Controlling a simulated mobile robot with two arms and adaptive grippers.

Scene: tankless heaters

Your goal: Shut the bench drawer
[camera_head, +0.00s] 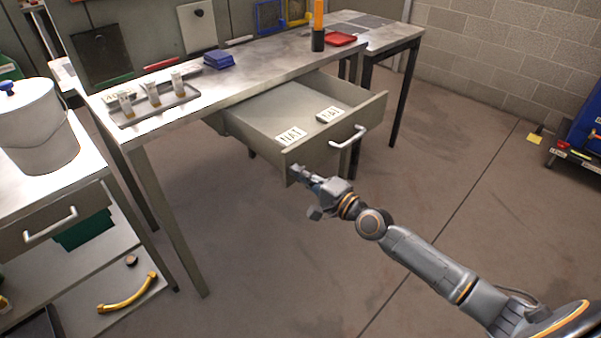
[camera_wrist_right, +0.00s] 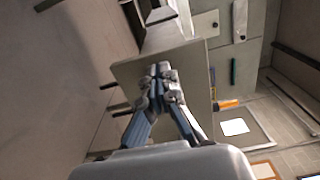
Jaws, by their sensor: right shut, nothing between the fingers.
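The bench drawer (camera_head: 305,115) stands pulled out from under the metal workbench (camera_head: 255,62), with two white labelled cards (camera_head: 291,136) lying inside. Its front panel carries a pale bar handle (camera_head: 347,138). My right gripper (camera_head: 297,172) is shut and empty at the lower left part of the drawer front. In the right wrist view the closed fingertips (camera_wrist_right: 160,72) are in front of a flat grey panel (camera_wrist_right: 190,65), which looks like the drawer front. I cannot tell whether they touch it. My left gripper is not in view.
A tray with several small jars (camera_head: 155,100) and a blue box (camera_head: 219,61) stand on the bench. A cart with a white bucket (camera_head: 38,125) is at left. A blue cabinet (camera_head: 582,135) is at far right. The floor before the drawer is clear.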

